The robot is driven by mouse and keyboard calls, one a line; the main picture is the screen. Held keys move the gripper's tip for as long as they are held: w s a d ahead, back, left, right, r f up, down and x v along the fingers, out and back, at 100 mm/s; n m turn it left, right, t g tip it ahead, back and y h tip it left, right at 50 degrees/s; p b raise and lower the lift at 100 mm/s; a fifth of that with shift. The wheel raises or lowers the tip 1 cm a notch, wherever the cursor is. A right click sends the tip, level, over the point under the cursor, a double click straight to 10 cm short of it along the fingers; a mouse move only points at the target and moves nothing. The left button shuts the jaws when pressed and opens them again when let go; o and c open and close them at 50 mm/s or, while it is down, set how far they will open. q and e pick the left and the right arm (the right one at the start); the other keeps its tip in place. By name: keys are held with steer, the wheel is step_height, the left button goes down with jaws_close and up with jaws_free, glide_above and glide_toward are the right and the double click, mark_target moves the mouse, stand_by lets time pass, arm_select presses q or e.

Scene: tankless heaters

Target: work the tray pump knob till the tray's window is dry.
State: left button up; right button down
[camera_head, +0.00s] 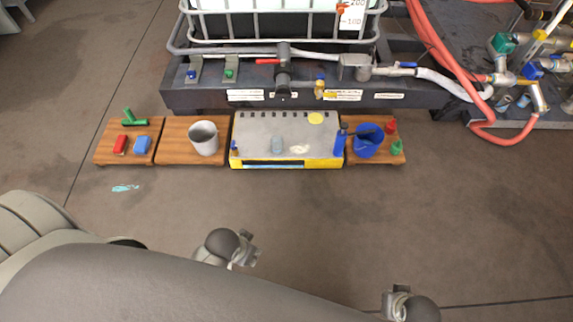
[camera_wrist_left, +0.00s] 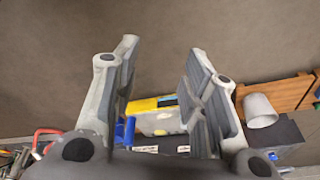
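The tray (camera_head: 262,138) is grey with a yellow front edge and stands on the floor. Its window (camera_head: 272,166) is a narrow strip in the front edge and looks blue. A yellow disc (camera_head: 316,118) lies at its back right; I cannot tell which part is the pump knob. The tray (camera_wrist_left: 160,122) also shows beyond the fingers in the left wrist view. My left gripper (camera_head: 322,273) is open and empty, on the near side of the tray and apart from it. Its spread fingers (camera_wrist_left: 162,50) fill the left wrist view. My right gripper is not in view.
Wooden boards flank the tray, with a grey cup (camera_head: 203,138) on the left and a blue bucket (camera_head: 367,141) on the right. A blue bottle (camera_head: 340,142) stands at the tray's right edge. A caged tank on a dark base (camera_head: 215,98) stands behind. The floor in front is mostly clear.

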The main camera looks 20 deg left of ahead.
arm_select(q)
jaws_close()
stand_by(1.4)
